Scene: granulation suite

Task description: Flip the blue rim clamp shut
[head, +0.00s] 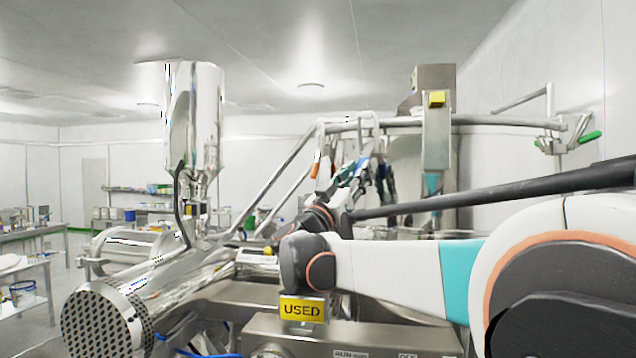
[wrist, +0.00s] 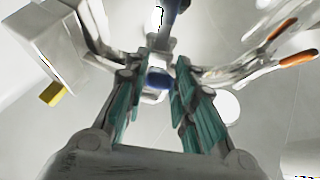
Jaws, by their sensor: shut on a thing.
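The blue rim clamp (wrist: 158,79) shows in the wrist view as a blue piece between my fingertips, with metal parts around it. In the head view its blue part (head: 350,173) is small, near the raised pipe frame, and partly hidden by my gripper. My gripper (wrist: 161,68) has teal-padded fingers on both sides of the blue piece and is shut on it. In the head view my gripper (head: 362,170) is small and hard to separate from the metalwork. I cannot tell the clamp's exact angle.
An orange-handled clamp (head: 316,164) is left of my gripper; orange handles (wrist: 297,58) show at right in the wrist view. A green-handled clamp (head: 590,137) is far right. A grey post with a yellow button (head: 437,98) stands close by. A yellow USED sign (head: 302,310) is below my arm.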

